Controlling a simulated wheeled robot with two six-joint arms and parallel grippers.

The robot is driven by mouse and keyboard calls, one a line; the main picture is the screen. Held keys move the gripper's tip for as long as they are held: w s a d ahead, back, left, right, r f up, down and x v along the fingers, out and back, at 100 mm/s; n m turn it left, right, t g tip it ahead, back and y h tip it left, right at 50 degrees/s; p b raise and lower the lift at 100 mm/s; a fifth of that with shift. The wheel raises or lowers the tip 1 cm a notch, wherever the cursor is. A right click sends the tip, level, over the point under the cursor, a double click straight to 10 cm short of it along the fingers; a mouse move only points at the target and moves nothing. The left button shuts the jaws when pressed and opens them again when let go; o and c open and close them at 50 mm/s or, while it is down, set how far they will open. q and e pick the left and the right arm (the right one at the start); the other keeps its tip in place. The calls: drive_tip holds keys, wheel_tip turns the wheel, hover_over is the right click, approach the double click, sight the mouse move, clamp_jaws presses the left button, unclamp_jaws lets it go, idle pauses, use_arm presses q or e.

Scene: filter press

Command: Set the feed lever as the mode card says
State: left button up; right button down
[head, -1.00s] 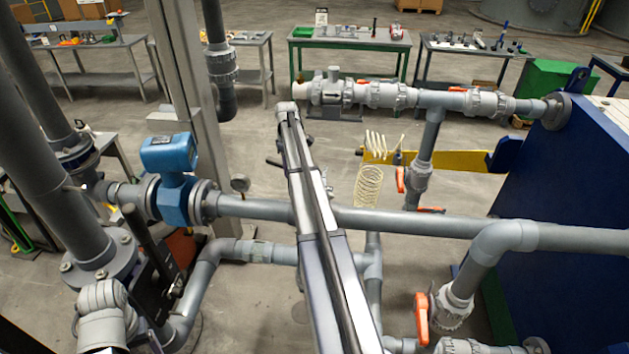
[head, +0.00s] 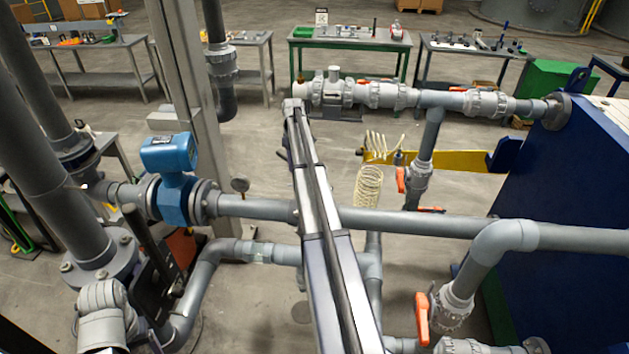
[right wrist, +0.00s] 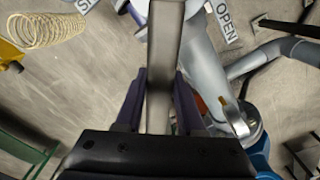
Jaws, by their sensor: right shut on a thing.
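In the right wrist view my right gripper (right wrist: 158,78) has its two purple fingers closed on a long grey lever bar (right wrist: 166,35). The bar runs up between the fingers and out of the top of the view. A white OPEN label (right wrist: 225,20) lies right of the bar. A second label (right wrist: 88,4), cut off after what looks like "SH", lies left of it. In the head view my right arm covers the lever and its gripper is hidden. No readable mode card shows.
A grey pipe (head: 400,222) crosses the middle, with a blue flow meter (head: 172,165) at left. Orange-handled valves (head: 421,318) stand at right, beside a blue press body (head: 590,170). A cream coiled hose (head: 369,187) hangs near a yellow bar (head: 440,162). Benches stand behind.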

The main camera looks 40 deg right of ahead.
drive_tip(key=s+d+m, duration=0.4)
drive_tip(key=d+m, duration=0.4)
drive_tip(key=m, duration=0.3)
drive_tip(key=shift+s+d, duration=0.2)
drive_tip(key=shift+d, duration=0.05)
idle(0.6)
drive_tip(key=c, duration=0.8)
unclamp_jaws()
drive_tip(key=shift+s, duration=0.1)
drive_tip(key=shift+c, duration=0.2)
drive_tip(key=o, duration=0.3)
drive_tip(key=shift+s+d, duration=0.1)
drive_tip(key=shift+d, duration=0.05)
drive_tip(key=o, duration=0.3)
